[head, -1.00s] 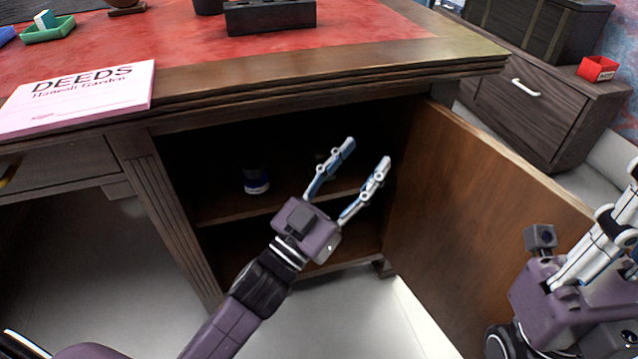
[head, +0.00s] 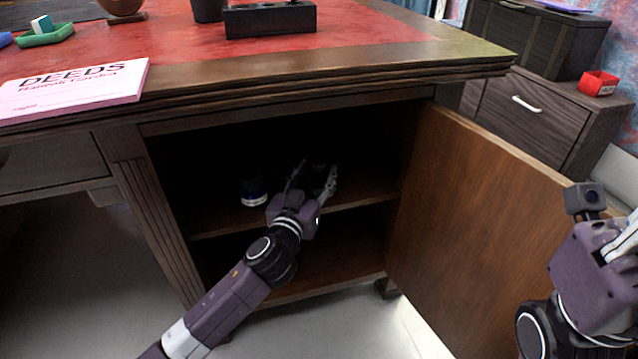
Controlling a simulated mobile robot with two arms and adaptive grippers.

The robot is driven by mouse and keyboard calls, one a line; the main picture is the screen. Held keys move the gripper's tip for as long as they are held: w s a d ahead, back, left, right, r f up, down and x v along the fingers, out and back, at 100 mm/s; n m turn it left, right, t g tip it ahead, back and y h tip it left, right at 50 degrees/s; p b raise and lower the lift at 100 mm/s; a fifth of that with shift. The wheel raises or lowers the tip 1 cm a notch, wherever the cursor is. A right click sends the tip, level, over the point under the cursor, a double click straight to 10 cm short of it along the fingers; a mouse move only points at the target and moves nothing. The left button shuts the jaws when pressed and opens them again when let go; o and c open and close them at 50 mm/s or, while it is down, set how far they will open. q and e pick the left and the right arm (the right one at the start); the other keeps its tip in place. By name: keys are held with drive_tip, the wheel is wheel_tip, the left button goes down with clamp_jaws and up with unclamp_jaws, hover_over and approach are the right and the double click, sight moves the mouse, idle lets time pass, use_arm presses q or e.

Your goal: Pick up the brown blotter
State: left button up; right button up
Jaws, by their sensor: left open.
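I cannot clearly identify the brown blotter. A rounded brown object (head: 122,6) on a wooden base stands on the desk at the top left, cut by the picture edge; I cannot tell whether it is the blotter. My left gripper (head: 316,176) is open inside the dark cabinet under the desk, over its shelf (head: 350,196). A small dark item may be between or behind its fingers, but shadow and the fingers hide it. My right gripper (head: 620,242) is at the right edge, partly cut off, outside the open door.
A dark bottle with a white and blue label (head: 254,190) stands on the shelf left of my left gripper. The open cabinet door (head: 480,205) bounds the right side. A pink deeds pad (head: 70,92) and a black holder (head: 270,19) lie on the desk (head: 390,35).

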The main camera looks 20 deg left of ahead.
use_arm(q)
drive_tip(key=shift+w+f, duration=0.1)
drive_tip(key=shift+w, duration=1.15)
clamp_jaws()
